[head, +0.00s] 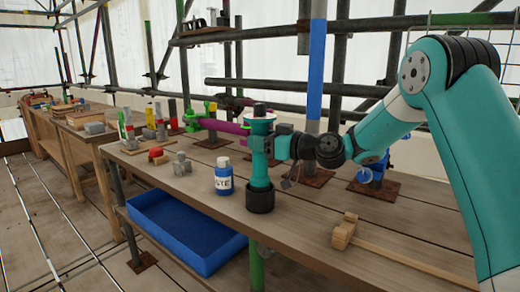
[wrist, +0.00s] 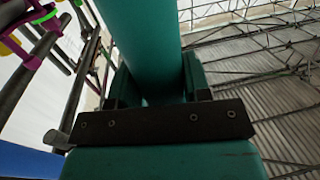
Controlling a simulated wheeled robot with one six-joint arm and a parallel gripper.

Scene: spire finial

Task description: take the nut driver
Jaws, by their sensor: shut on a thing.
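A teal upright cylinder, which I take for the nut driver (head: 259,172), stands at the front of the wooden bench in the head view. In the wrist view the teal shaft (wrist: 150,40) runs up between the two jaws of my gripper (wrist: 158,82). I cannot tell whether the black foot touches the bench.
A blue bottle with a white cap (head: 223,178) stands close to the left. A wooden mallet (head: 344,231) lies to the right on the bench (head: 300,225). Grey clamps (head: 181,166) are further left. Upright poles, including a blue one (head: 317,70), stand behind. A blue tray (head: 180,228) sits below.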

